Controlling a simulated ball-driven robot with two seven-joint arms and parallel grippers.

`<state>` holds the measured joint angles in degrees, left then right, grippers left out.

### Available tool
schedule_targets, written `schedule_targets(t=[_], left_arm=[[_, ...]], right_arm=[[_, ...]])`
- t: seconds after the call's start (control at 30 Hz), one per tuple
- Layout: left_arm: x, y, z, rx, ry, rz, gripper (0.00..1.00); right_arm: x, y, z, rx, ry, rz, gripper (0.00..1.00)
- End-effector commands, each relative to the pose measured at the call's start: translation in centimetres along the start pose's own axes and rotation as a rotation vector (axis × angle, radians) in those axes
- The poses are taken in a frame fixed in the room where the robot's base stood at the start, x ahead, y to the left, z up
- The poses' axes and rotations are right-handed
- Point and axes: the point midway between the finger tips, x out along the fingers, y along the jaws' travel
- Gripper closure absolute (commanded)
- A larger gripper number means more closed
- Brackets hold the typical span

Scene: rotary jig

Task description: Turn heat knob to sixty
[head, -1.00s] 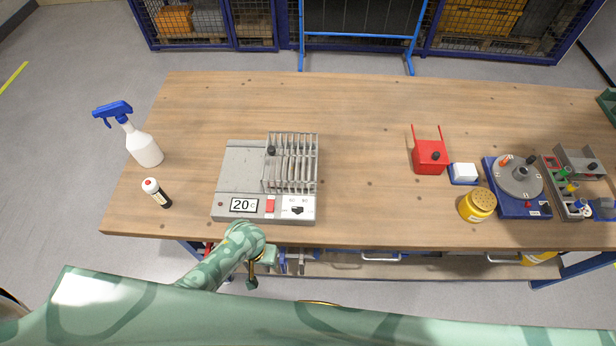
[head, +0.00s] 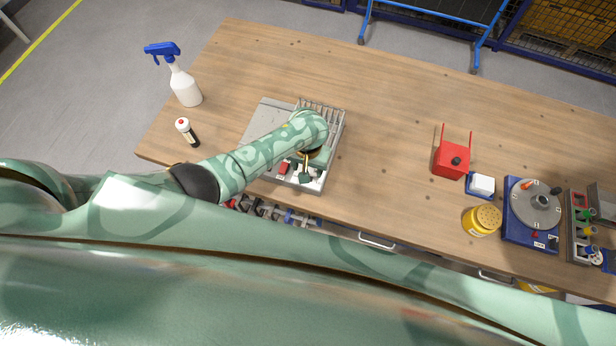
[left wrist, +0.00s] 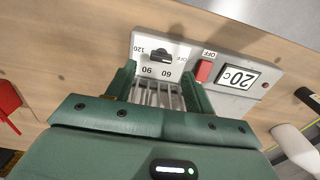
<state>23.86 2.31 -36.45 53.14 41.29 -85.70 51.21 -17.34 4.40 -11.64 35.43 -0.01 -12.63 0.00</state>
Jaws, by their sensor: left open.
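The heater box (head: 264,113) is a grey unit with upright metal fins, near the front edge of the table. Its black heat knob (left wrist: 161,56) sits on a white dial marked OFF, 60, 90 and 120 in the left wrist view. The knob's bar lies crosswise there, one end towards OFF. The display (left wrist: 238,77) reads 20 C. My left gripper (head: 305,174) is over the box's front panel; in the left wrist view its open fingers (left wrist: 157,74) point at the knob, with nothing held. Contact with the knob cannot be told. My right gripper is out of view.
A red switch (left wrist: 204,71) is beside the dial. A red holder (head: 451,159), yellow shaker (head: 482,221) and blue-based rotary jig (head: 534,206) are right. The table between is clear.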

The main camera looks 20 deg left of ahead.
Motion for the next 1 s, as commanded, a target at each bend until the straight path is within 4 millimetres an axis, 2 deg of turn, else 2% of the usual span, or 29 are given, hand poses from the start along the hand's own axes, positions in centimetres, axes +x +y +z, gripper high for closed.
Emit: schedule_targets(t=[0.03, 0.2, 0.37, 0.63, 0.8, 1.0], left_arm=[[1.6, 0.0, 0.0, 0.000, -0.001, -0.002, 0.47], [4.0, 0.0, 0.0, 0.000, 0.000, 0.000, 0.47], [4.8, 0.1, 0.0, 0.000, 0.000, 0.001, 0.47], [4.8, 0.1, 0.0, 0.001, 0.001, 0.001, 0.47], [4.8, 0.0, 0.0, 0.001, 0.000, 0.001, 0.92], [4.8, 0.0, 0.0, 0.006, 0.000, 0.001, 0.92]], right_arm=[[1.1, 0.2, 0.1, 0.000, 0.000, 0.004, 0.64], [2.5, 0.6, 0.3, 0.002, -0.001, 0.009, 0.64], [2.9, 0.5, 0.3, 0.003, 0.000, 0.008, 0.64], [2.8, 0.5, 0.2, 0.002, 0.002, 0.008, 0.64], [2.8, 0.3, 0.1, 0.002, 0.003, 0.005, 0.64], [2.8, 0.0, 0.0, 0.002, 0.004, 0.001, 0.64]])
